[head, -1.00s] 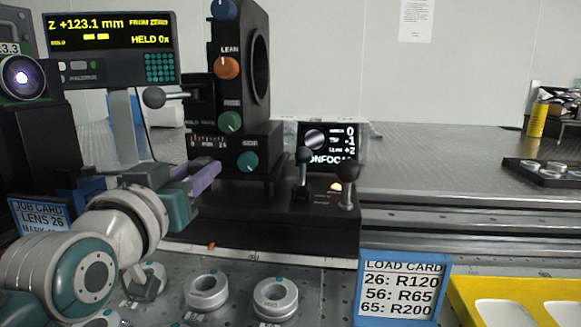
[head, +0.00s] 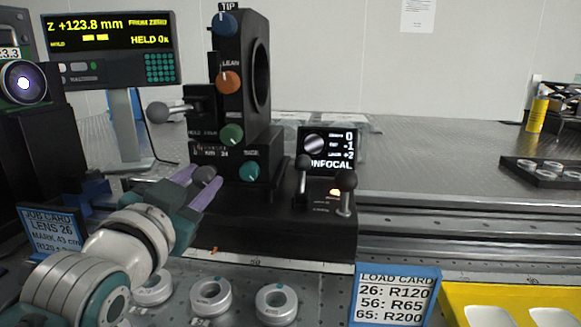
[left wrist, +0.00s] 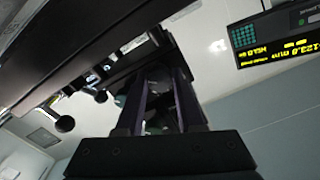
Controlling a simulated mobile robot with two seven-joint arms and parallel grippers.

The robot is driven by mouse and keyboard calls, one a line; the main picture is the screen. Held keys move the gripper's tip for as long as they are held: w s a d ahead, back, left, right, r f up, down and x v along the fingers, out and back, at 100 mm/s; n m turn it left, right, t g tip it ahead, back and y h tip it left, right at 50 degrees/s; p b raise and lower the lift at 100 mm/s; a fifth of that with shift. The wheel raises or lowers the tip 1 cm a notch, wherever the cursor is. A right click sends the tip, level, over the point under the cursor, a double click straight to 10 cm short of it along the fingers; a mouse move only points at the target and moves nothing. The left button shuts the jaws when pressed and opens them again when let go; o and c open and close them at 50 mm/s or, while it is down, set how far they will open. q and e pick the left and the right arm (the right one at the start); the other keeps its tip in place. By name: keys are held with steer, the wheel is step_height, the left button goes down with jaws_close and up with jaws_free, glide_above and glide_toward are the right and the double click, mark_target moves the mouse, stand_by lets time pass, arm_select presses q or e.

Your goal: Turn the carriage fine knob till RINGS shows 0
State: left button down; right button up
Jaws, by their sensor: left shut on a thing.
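My left gripper (head: 203,180) has its purple fingers shut on a small grey knob (head: 206,173) at the lower left front of the black carriage. In the left wrist view the gripper (left wrist: 160,90) points up at the dark carriage, and the fingers largely hide the knob. The small black screen (head: 328,148) reads CONFOCAL, with 0 in its top row, -1 below and +2 at the bottom; the top label is too small to read surely. The Z readout (head: 110,48) shows +123.8 mm and HELD 0x. My right gripper is out of view.
Blue, orange and green knobs (head: 232,134) sit on the carriage, with a teal side knob (head: 250,171). A ball-ended lever (head: 158,112) sticks out left. Two levers (head: 345,190) stand right. Ring-shaped lenses (head: 211,297), a load card (head: 396,294) and a yellow tray (head: 455,300) lie in front.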

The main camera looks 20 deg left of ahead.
arm_select(q)
steer(key=shift+m, duration=0.8)
steer(key=c, duration=0.5)
jaws_free()
steer(key=shift+s+p, duration=0.15)
steer(key=shift+p, duration=0.15)
steer(key=p+v, duration=0.1)
steer(key=v, duration=0.8)
steer(key=shift+s, duration=0.4)
